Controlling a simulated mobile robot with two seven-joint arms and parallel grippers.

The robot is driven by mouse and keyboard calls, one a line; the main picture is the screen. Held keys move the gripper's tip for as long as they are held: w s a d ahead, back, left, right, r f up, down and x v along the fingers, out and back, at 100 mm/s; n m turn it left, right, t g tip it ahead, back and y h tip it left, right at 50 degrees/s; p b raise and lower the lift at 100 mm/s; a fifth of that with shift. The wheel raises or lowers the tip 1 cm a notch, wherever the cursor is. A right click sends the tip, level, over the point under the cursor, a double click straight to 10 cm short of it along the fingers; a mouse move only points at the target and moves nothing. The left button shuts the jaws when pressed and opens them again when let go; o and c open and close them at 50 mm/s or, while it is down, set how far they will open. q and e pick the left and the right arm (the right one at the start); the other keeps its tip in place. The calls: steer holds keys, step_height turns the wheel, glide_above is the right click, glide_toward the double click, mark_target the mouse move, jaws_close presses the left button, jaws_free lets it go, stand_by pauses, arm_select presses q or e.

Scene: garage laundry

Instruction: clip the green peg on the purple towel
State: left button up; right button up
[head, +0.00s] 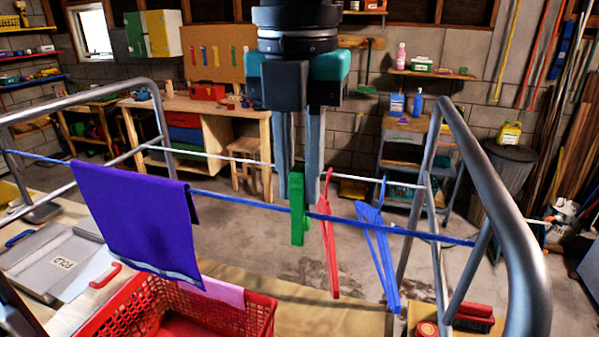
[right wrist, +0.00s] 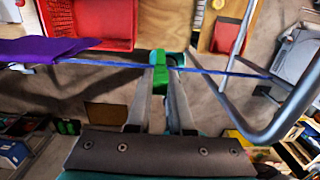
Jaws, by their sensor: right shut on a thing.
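The purple towel (head: 145,220) hangs over the blue line (head: 240,201) at the left in the head view. It also shows at the upper left of the right wrist view (right wrist: 45,48). My right gripper (head: 304,195) points down and is shut on the green peg (head: 298,222), to the right of the towel and apart from it. The peg also shows between the fingertips in the right wrist view (right wrist: 159,74). The peg overlaps the blue line in both views; I cannot tell whether it touches it. My left gripper is not in view.
A red hanger (head: 330,250) and a blue hanger (head: 381,255) hang right of the peg. A red basket (head: 240,315) stands below the towel, with pink cloth (head: 222,291) at its edge. The metal rack frame (head: 500,200) rises at the right. The line between towel and peg is clear.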

steer(key=shift+r, duration=0.15)
jaws_close()
steer(key=shift+r+p, duration=2)
steer(key=shift+r, duration=0.6)
